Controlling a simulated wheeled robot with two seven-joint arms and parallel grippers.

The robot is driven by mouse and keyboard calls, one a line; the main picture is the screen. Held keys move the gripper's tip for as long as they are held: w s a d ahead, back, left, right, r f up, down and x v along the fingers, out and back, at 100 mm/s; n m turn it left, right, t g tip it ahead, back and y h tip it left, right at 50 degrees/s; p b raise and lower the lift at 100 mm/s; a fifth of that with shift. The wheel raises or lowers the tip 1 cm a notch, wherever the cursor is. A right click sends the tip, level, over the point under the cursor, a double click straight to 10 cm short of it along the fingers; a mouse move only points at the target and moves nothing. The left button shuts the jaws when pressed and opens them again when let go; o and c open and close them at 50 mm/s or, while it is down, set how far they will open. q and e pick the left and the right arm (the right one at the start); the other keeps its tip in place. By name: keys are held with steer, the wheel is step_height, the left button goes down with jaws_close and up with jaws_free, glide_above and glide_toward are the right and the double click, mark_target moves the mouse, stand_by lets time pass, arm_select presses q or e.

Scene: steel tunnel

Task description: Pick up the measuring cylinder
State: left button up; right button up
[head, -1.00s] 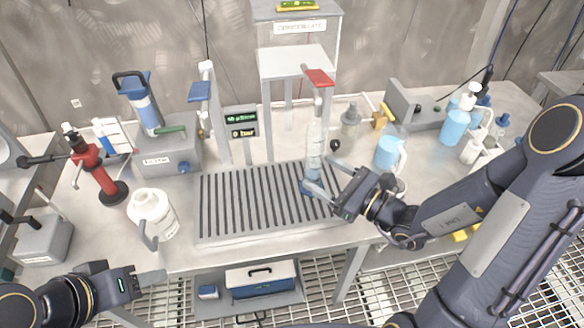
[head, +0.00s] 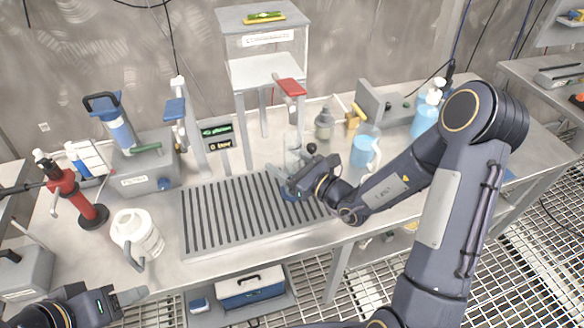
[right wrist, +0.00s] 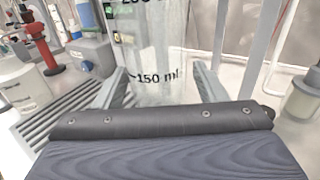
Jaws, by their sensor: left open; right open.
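My left gripper (head: 138,295) is open and empty at the lower left, off the table's front edge.
A red lever (head: 291,87) on a stand rises just behind the cylinder. A beaker of blue liquid (head: 364,150) and a grey bottle (head: 324,122) stand to its right. A white jug (head: 136,236) and a red stand (head: 72,190) are at left. The tray's middle is clear.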

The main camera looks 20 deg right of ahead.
mark_target(286, 152)
steer(key=c, duration=1.2)
steer(key=shift+r, duration=0.1)
steer(key=shift+r, duration=0.45)
step_height(286, 152, up, 2)
steer(key=shift+r, duration=0.2)
steer(key=b+v, duration=0.2)
steer(key=v, duration=1.6)
steer(key=shift+d, duration=0.1)
